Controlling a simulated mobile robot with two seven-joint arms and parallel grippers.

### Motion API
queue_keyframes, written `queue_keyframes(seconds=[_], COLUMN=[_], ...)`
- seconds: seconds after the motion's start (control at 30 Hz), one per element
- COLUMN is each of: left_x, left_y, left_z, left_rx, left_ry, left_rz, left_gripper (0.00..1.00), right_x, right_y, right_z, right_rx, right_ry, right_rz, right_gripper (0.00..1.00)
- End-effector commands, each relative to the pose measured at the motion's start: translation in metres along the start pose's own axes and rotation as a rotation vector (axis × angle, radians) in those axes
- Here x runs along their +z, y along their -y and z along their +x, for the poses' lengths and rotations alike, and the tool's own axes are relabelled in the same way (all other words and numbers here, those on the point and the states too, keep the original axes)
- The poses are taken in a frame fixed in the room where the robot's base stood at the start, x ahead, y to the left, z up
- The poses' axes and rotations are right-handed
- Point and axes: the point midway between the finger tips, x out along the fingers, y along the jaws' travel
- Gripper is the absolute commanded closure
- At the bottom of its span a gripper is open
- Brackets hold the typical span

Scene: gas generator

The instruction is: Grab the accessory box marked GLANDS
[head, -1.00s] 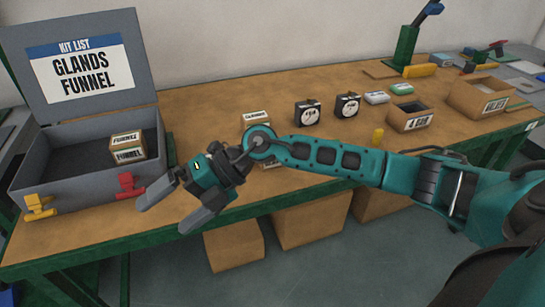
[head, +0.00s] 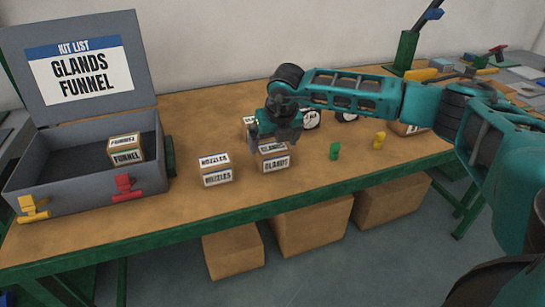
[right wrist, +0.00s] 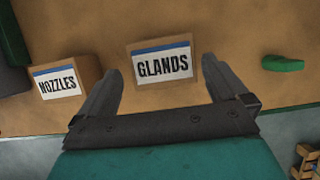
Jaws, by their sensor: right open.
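The accessory box marked GLANDS (head: 275,164) stands on the workbench, a small brown box with a white label and blue stripe. It also shows in the right wrist view (right wrist: 163,63), between and just beyond the fingertips. My right gripper (head: 273,143) is over this box in the head view and hides part of its top. In the right wrist view its fingers (right wrist: 160,82) are spread apart with nothing held. My left gripper is not in view.
A NOZZLES box (head: 215,170) stands just left of the GLANDS box. The open grey kit case (head: 60,190) at left holds a FUNNEL box (head: 126,150). Another box is partly hidden behind my gripper.

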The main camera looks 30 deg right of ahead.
Motion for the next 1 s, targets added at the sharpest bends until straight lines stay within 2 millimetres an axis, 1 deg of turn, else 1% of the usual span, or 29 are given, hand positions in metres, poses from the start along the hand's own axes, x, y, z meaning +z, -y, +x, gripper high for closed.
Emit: queue_keyframes(seconds=[0.03,0.17,0.4,0.5,0.77,0.87,1.0], left_x=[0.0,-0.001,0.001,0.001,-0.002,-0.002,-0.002], left_y=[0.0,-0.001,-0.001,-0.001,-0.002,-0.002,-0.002], left_z=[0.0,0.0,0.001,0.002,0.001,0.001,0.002], left_rx=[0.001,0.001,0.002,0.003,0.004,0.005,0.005], left_ry=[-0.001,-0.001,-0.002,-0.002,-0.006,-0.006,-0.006], left_rz=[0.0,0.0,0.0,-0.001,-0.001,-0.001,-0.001], left_gripper=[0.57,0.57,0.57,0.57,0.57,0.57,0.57], right_x=[0.0,-0.001,-0.001,-0.001,-0.001,-0.001,-0.001], right_y=[0.0,0.0,0.003,0.003,0.003,0.003,0.003], right_z=[0.005,0.013,0.049,0.058,0.06,0.06,0.06], right_rx=[-0.001,0.001,0.001,0.001,0.002,0.002,0.002], right_ry=[-0.001,-0.001,-0.002,-0.001,0.0,0.0,0.0], right_rz=[0.0,-0.001,0.0,-0.001,-0.001,-0.001,-0.001], right_gripper=[0.0,0.0,0.0,0.0,0.0,0.08,0.21])
